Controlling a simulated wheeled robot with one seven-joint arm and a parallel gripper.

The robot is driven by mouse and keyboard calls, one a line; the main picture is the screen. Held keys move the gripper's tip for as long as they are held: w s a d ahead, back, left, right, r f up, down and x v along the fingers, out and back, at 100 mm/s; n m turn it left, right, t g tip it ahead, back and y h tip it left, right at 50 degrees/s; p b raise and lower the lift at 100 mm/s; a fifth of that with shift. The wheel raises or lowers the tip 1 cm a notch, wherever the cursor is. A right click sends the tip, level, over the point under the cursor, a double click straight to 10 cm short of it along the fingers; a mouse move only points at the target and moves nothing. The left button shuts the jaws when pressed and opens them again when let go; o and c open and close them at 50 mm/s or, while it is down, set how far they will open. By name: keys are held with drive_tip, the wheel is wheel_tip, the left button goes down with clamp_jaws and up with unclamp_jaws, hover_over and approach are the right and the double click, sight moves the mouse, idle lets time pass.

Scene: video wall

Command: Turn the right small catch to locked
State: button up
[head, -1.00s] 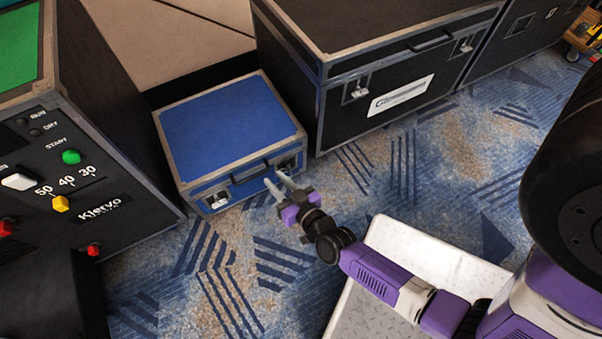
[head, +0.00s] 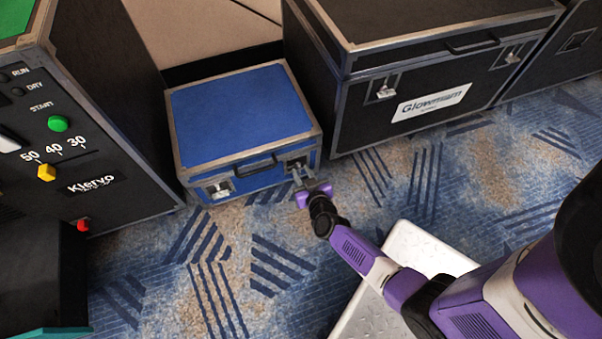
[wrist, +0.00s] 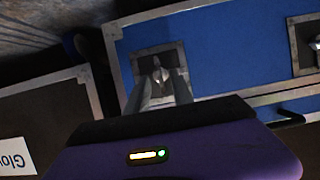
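The small blue case (head: 240,110) stands on the carpet with its front facing me. Its right small catch (head: 291,163) is at the right end of the front and is partly covered by my gripper (head: 299,176) in the head view. In the wrist view the catch (wrist: 159,74) is a silver knob on a dark square plate. My gripper (wrist: 162,84) is open, with one finger on either side of the knob. A gap shows between the fingers, and contact with the knob cannot be made out. The left small catch (head: 221,190) also shows at the wrist view's right edge (wrist: 314,44).
A case handle (head: 255,167) sits between the two catches. A black Klervo panel box (head: 110,130) with buttons stands on the left. Patterned carpet (head: 230,270) is clear in front.

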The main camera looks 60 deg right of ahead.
drive_tip(key=shift+w+d+f, duration=0.25)
drive_tip(key=shift+w, duration=0.2)
clamp_jaws()
